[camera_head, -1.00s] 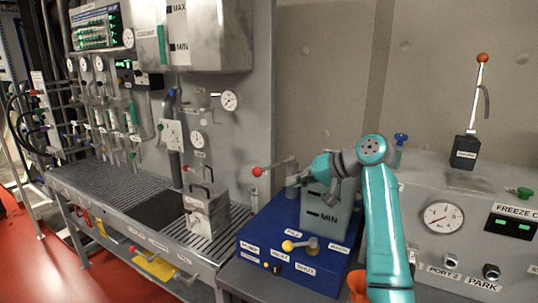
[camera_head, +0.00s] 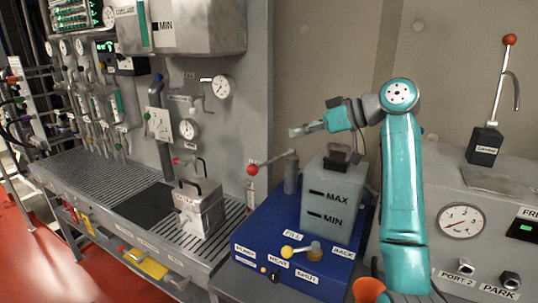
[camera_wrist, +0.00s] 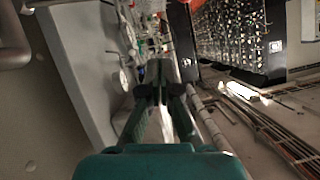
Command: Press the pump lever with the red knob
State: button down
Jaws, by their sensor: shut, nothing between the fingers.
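A lever with a red knob (camera_head: 252,169) stands on the blue unit (camera_head: 262,226). Its pale rod slopes up from the knob at the left to a grey post (camera_head: 291,173). Another red knob (camera_head: 510,39) tops an upright lever on a black block (camera_head: 484,146) at the right. My gripper (camera_head: 292,132) is shut and empty. In the head view it points left, above the grey post and right of the first knob. In the wrist view my gripper (camera_wrist: 158,78) has its fingers together at the centre, and I cannot make out either red knob there.
A grey tank (camera_head: 330,208) marked MAX and MIN stands on the blue unit beneath my forearm. A yellow-knobbed handle (camera_head: 288,252) is at the unit's front. A metal canister (camera_head: 201,208) stands on the grated bench (camera_head: 90,180) at the left. Open air surrounds my gripper.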

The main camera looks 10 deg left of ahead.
jog(key=w+a+f, duration=0.1)
jog(key=a+f, duration=0.7)
jog(key=shift+a, duration=0.15)
jog(key=shift+w, duration=0.1)
dwell(0.4)
jog(key=shift+f, duration=0.1)
